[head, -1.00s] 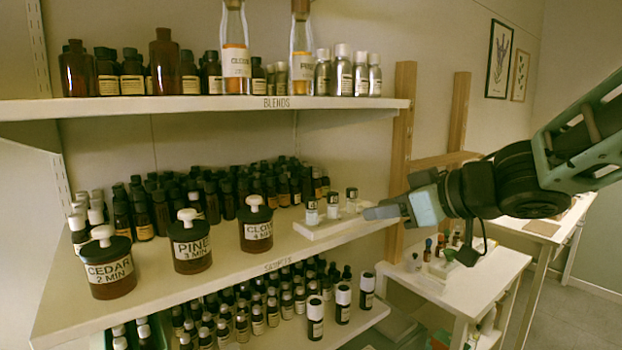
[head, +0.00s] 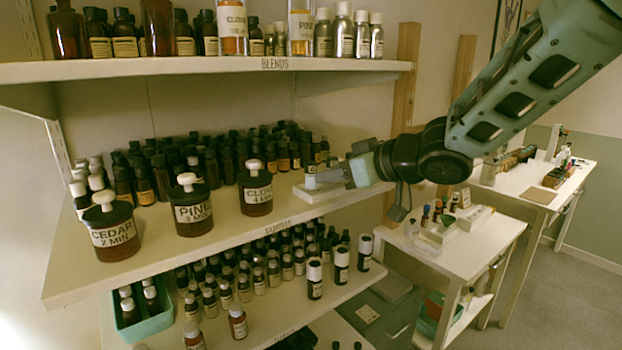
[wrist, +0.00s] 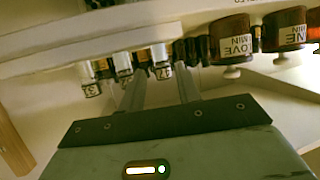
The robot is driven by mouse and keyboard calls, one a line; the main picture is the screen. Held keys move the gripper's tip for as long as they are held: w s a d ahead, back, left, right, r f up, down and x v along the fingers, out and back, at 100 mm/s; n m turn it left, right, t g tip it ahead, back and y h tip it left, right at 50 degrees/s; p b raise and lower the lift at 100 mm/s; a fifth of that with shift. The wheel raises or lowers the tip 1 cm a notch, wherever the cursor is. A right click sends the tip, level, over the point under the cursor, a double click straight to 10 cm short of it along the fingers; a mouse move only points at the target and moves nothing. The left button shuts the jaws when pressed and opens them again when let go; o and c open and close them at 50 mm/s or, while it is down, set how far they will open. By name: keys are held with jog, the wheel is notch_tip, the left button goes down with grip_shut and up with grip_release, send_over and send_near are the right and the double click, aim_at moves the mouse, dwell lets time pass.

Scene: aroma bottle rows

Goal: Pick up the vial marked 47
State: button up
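Three small vials with dark caps and pale labels stand in a row on a white block (head: 312,194) at the right end of the middle shelf. In the wrist view, which looks upside down, the vial marked 47 (wrist: 162,71) shows between the two fingers of my gripper (wrist: 160,68). I cannot tell whether the fingers touch it. A vial that reads like 37 (wrist: 92,89) and a middle vial with an unclear number (wrist: 125,72) are beside it. In the head view my gripper (head: 326,178) is at the block and hides most of the row.
Jars marked CLOVE (head: 256,192), PINE (head: 192,208) and CEDAR (head: 113,232) stand left of the block. Many dark bottles (head: 200,165) fill the shelf behind. The upper shelf (head: 200,71) is overhead. A white side table (head: 470,245) is at the right.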

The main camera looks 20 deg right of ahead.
aim_at(311, 178)
jog(key=p+x, duration=0.1)
jog(key=x, duration=0.4)
jog(key=shift+f, duration=0.1)
grip_shut()
